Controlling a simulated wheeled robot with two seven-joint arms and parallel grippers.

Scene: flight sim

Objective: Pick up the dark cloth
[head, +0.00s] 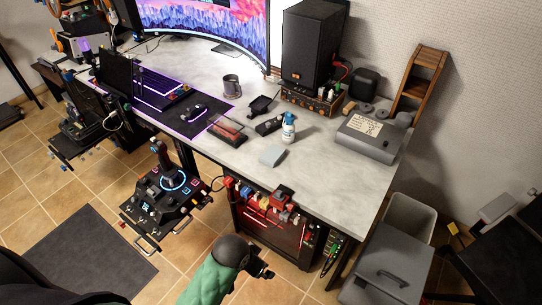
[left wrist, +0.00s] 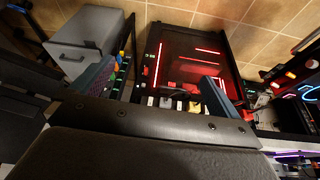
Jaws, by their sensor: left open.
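I cannot pick out the dark cloth with certainty. On the desk (head: 335,185) in the head view, a small black item (head: 261,105) lies beyond another dark item (head: 268,126); both are too small to identify. A pale grey folded piece (head: 272,155) lies near the front edge. My left gripper (head: 264,270), on a green arm, is low in front of the desk, below its top and apart from these items. In the left wrist view its two fingers (left wrist: 158,72) are spread apart with nothing held. My right gripper is not in view.
A computer case with red lights (left wrist: 190,65) is close beyond my fingers, under the desk. A joystick panel (head: 165,195) stands left and a grey bin (head: 385,275) right. A white-blue bottle (head: 288,128), a speaker (head: 312,45) and a grey box (head: 368,138) occupy the desk.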

